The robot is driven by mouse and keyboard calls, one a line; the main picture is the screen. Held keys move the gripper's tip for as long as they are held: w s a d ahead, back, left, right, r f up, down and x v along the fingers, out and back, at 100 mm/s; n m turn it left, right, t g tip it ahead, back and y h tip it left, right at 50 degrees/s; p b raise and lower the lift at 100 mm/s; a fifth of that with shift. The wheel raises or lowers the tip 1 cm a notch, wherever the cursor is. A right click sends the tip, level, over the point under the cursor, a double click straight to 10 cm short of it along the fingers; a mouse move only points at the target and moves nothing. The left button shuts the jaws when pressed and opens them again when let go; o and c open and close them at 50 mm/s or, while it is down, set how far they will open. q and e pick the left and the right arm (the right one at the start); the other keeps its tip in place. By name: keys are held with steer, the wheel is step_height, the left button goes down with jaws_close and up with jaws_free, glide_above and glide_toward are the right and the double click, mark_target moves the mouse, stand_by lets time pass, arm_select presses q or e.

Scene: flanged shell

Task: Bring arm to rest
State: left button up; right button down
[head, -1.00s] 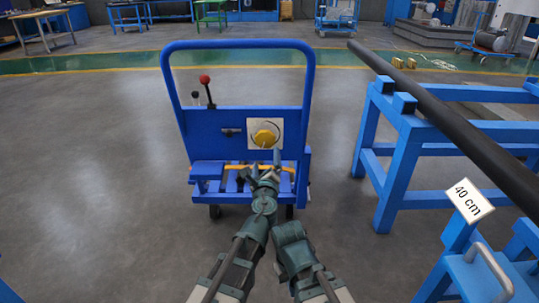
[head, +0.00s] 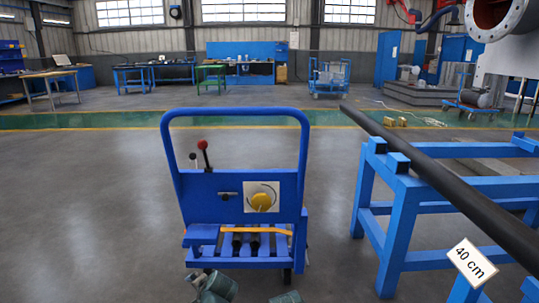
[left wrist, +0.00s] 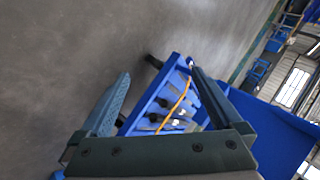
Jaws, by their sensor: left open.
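My left gripper (left wrist: 158,74) shows in the left wrist view, open, with its two fingers apart and nothing held between them. Beyond the fingers is the blue cart, whose slatted lower deck (left wrist: 160,110) carries an orange-yellow strip. In the head view the blue cart (head: 215,183) stands upright in the middle, with a yellow round knob (head: 261,202) on a white plate and a red-tipped lever (head: 202,145). Parts of my arms show at the bottom edge, below the cart. My right gripper is not visible.
At the right, a blue stand (head: 397,220) carries a long dark bar (head: 440,173). A "40 cm" sign (head: 471,262) is in front of it. The grey floor left of the cart is clear. Workbenches (head: 240,76) stand far back.

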arm_select(q)
steer(key=s+d+f+n+g+h, duration=0.2)
steer(key=s+f+n+g+h, duration=0.15)
steer(key=s, duration=0.25)
steer(key=s+d+f+n+g+h, duration=0.2)
steer(key=s+f+n+g, duration=0.15)
steer(key=s, duration=0.25)
steer(key=s+d+r+m+y+p, duration=0.1)
steer(key=s+d+r+m+p, duration=0.15)
steer(key=d+r+p, duration=0.35)
steer(key=s+d+r+m+p, duration=0.1)
steer(key=s+d+r+p, duration=0.35)
steer(key=r+p, duration=0.2)
step_height(320, 180, up, 36)
steer(key=p, duration=3.6)
steer(key=shift+w+d+r+g, duration=0.2)
steer(key=shift+w+d+g, duration=0.05)
steer(key=shift+w+g, duration=0.05)
